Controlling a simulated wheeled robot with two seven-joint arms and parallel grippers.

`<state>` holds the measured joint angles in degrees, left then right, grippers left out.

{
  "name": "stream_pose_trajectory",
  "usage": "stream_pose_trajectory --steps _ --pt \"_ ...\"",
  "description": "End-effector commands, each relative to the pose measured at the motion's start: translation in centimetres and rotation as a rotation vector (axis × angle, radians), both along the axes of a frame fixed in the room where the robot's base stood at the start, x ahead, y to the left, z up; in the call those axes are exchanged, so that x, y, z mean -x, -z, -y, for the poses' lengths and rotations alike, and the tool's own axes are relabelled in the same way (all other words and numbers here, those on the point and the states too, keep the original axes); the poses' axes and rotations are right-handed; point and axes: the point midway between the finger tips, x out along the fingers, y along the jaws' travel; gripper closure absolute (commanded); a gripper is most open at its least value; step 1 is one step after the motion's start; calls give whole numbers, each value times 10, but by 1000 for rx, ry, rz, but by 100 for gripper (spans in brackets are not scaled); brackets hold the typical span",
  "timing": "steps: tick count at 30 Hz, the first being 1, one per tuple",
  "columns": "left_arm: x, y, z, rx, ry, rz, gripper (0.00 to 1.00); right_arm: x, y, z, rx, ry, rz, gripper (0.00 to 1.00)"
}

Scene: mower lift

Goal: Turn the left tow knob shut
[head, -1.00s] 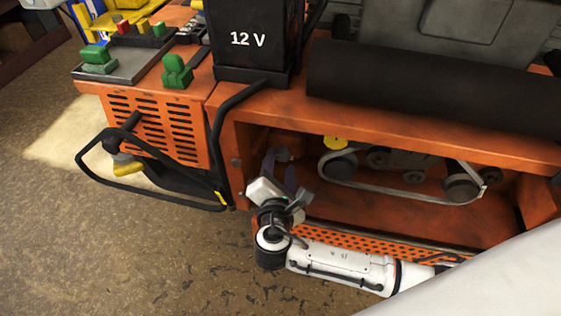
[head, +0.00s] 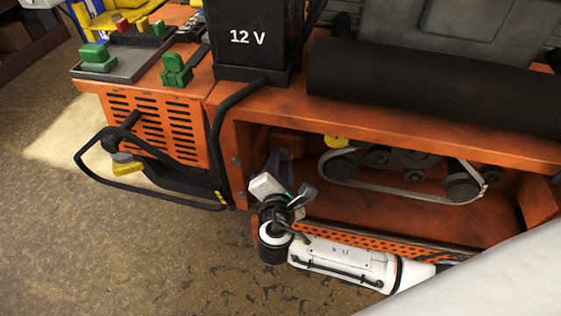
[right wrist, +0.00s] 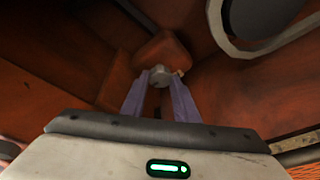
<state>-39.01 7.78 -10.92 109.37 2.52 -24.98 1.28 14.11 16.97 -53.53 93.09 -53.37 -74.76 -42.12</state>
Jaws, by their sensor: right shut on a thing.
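The left tow knob shows in the right wrist view as a small grey knob (right wrist: 159,73) with a brassy tip at its right, on an orange bracket in the corner of the mower's open bay. My right gripper (right wrist: 157,92) has one finger on each side of it and is shut on it. In the head view my right gripper (head: 279,166) reaches into the left end of the bay, and its fingers and wrist hide the knob there. No mark shows how far the knob is turned. My left gripper is not in view.
The orange mower body (head: 400,115) frames the bay above. A belt on pulleys (head: 405,190) with a yellow part (head: 337,141) lies right of my gripper. A black 12 V battery (head: 250,40) stands above. A black bar loop (head: 140,190) sticks out at the left.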

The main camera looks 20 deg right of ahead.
Motion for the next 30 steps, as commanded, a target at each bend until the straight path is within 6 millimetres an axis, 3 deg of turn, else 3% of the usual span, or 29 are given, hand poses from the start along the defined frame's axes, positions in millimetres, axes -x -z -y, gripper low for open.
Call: stream_pose_trajectory --steps 18,30 --pt "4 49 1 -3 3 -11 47 3 9 2 -350 2 234 95" --pt "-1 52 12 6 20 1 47 2 6 3 -465 3 310 95"
